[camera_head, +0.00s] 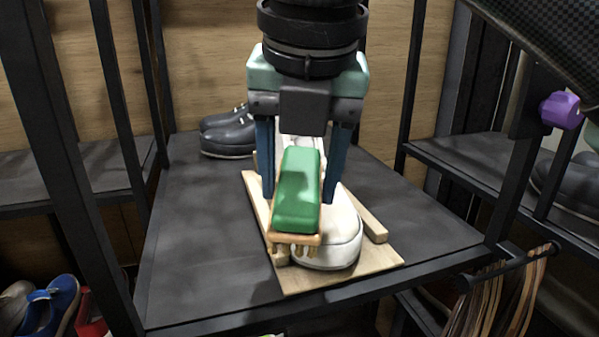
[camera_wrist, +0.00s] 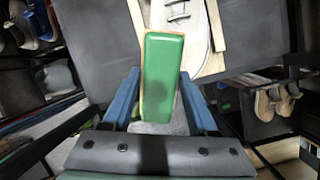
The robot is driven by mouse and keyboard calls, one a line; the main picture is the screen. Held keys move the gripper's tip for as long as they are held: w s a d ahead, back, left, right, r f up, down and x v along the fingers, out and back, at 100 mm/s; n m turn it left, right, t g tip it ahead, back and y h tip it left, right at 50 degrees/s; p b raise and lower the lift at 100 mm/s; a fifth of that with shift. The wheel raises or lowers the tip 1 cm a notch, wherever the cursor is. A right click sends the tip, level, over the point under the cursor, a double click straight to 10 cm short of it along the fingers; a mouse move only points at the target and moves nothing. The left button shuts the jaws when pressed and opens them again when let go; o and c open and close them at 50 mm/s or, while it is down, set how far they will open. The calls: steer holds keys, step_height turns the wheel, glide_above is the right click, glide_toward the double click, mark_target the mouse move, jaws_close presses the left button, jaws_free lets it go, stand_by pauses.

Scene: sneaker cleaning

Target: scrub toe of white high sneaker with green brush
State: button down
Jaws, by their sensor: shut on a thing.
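The white high sneaker (camera_head: 341,237) stands upright on a light wooden board (camera_head: 378,260), its toe toward the front edge of the shelf. The green brush (camera_head: 298,190) has a wooden base and bristles pointing down, and lies over the toe's left side. I cannot tell whether its bristles touch the toe. My gripper (camera_head: 299,192) points down with its blue fingers on both sides of the brush, shut on it. In the wrist view, the brush (camera_wrist: 162,75) sits between the fingers, and the sneaker (camera_wrist: 185,32) shows beyond it. The gripper hides the sneaker's upper part.
The dark shelf (camera_head: 195,270) has free room left and right of the board. Dark shoes (camera_head: 228,133) stand at its back left. Black rack posts (camera_head: 120,110) flank it on both sides. A purple knob (camera_head: 561,110) is at the right.

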steer(key=shift+x, duration=0.95)
steer(key=shift+s, duration=0.1)
steer(key=shift+d+r+p, duration=0.15)
steer(key=shift+d+p, duration=0.55)
steer(key=shift+d, duration=0.55)
steer(key=shift+w+d, duration=0.35)
steer(key=shift+d, duration=0.4)
steer(key=shift+p, duration=0.4)
steer(key=shift+a, duration=0.1)
steer(key=shift+s+a+p, duration=0.2)
steer(key=shift+a+p, duration=0.1)
steer(key=shift+a, duration=0.75)
steer(key=shift+s+a+p, duration=0.15)
steer(key=shift+a+p, duration=0.15)
steer(key=shift+a, duration=0.7)
steer(key=shift+d, duration=0.1)
